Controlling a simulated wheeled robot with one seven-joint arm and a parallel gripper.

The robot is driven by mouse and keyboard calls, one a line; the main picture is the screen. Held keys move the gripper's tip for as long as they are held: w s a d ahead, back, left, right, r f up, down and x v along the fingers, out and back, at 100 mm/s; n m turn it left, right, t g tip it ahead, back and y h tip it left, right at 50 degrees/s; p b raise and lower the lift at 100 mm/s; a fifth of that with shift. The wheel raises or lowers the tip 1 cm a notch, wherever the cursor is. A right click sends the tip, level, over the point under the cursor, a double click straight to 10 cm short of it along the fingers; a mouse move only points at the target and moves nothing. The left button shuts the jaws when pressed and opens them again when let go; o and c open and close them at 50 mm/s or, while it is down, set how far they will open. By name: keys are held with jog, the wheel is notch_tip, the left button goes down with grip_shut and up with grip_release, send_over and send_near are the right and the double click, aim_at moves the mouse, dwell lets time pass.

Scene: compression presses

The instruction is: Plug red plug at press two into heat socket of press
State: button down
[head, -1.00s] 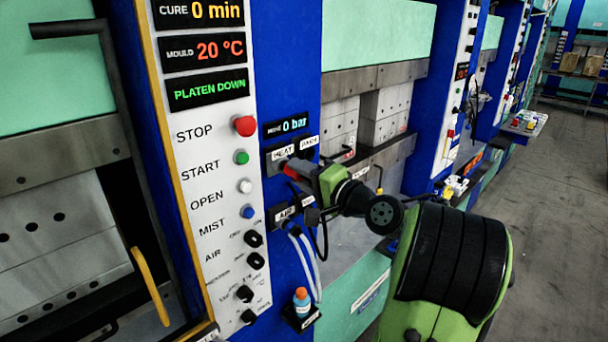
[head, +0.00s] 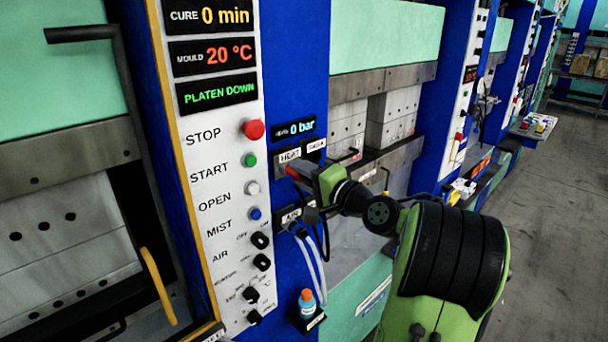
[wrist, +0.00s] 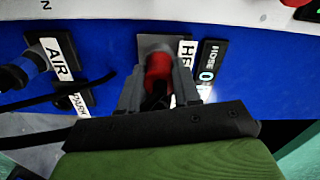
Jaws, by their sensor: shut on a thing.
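My gripper (wrist: 158,82) is shut on the red plug (wrist: 158,68), with a grey finger on each side of it. The plug points at the grey heat socket plate (wrist: 153,43), beside the partly covered HEAT label (wrist: 185,58). The plug overlaps the plate in the wrist view; I cannot tell whether it is in the socket. In the head view the red plug (head: 292,171) is just below the HEAT label (head: 289,156) on the blue column, and my gripper (head: 308,172) hides part of that spot. The socket opening is hidden.
A blue connector (wrist: 22,72) sits beside the AIR label (wrist: 58,60), and a dark cable crosses there. Pale hoses (head: 312,262) hang below my gripper. A blue bottle with an orange cap (head: 306,304) stands on a small holder. The button panel (head: 215,160) is at left.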

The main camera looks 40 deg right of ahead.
jog(key=c, duration=0.7)
grip_release()
jog(key=shift+w, duration=0.1)
jog(key=s+b, duration=0.1)
jog(key=s, duration=1.4)
jog(key=shift+s+d, duration=0.15)
jog(key=shift+s, duration=0.25)
